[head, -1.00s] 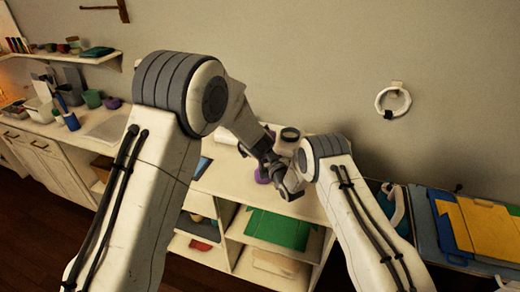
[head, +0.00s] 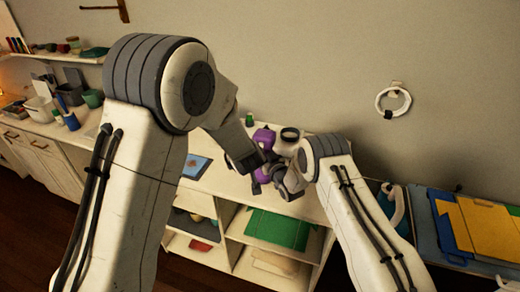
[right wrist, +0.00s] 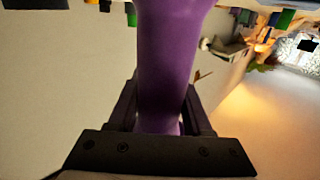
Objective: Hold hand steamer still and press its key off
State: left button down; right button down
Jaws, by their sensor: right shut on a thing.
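The hand steamer appears as a purple thing (head: 263,138) above the white shelf top, partly hidden by my grippers in the head view. In the right wrist view its smooth purple handle (right wrist: 168,65) stands between the fingers of my right gripper (right wrist: 160,108), which is shut on it. In the head view the right gripper (head: 270,174) is small and dark at the end of the right arm. My left gripper (head: 256,160) is close to the steamer on its left side; its fingers are too small and dark to read. The steamer's key cannot be made out.
The white shelf unit (head: 228,188) has a blue-edged picture or tablet (head: 196,166) on top and a green folded item (head: 276,229) below. Blue and yellow boards (head: 490,228) lie at the right.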

pick_arm(q)
jog(key=shift+s+a, duration=0.1)
jog(key=shift+s, duration=0.3)
pick_arm(e)
jog(key=shift+c, duration=1.3)
grip_release()
